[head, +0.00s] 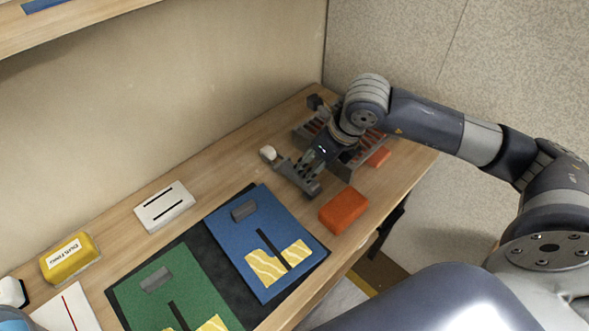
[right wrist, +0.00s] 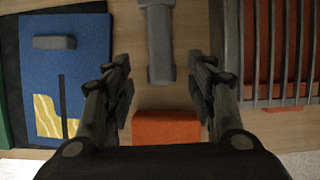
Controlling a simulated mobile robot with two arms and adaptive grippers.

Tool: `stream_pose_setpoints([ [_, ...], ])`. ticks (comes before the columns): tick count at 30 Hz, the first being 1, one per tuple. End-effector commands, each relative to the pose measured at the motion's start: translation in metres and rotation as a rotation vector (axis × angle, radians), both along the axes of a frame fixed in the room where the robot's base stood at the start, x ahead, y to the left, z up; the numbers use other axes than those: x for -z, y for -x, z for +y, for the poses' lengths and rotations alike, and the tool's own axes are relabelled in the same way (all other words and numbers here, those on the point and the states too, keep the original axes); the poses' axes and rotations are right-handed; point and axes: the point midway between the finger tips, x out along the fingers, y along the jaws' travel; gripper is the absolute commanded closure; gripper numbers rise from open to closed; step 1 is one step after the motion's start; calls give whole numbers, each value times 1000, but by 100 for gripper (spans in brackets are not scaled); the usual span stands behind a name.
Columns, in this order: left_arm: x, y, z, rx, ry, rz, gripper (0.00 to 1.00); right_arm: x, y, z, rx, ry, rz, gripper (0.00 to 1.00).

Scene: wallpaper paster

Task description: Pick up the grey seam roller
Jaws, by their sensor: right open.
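The grey seam roller (head: 297,177) lies on the wooden worktop in the head view, partly behind my right gripper (head: 314,163). A pale rounded piece (head: 268,153) shows at its far end. In the right wrist view the grey seam roller (right wrist: 160,42) runs down from the top edge, and its near end lies between the open fingers of my right gripper (right wrist: 160,76) as seen from above. The fingers show a gap on both sides of it. The height of the fingers over the worktop is hard to tell. My left gripper is not in view.
An orange block (head: 343,211) lies nearer me; a slatted rack (head: 303,133) stands to the right. A blue board (head: 257,222) and green board (head: 150,287) lie left on a dark mat. Farther left are a white slotted block (head: 164,206) and yellow block (head: 69,258).

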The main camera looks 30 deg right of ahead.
Motion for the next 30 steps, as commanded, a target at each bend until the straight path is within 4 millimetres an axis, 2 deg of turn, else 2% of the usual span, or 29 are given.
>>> stream_pose_setpoints([
  [4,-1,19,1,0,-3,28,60,22,-8,4,0,-2,3,48],
  [10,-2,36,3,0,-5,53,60,36,-14,5,-1,-1,3,48],
  [14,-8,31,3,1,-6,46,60,51,-21,7,0,-1,5,48],
  [21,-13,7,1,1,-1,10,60,79,-32,10,-1,-1,3,48],
  [28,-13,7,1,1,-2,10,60,81,-33,10,-2,0,0,48],
  [29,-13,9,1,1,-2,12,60,81,-33,10,-2,0,0,51],
  [30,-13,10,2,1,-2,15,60,81,-33,10,-1,-1,0,60],
])
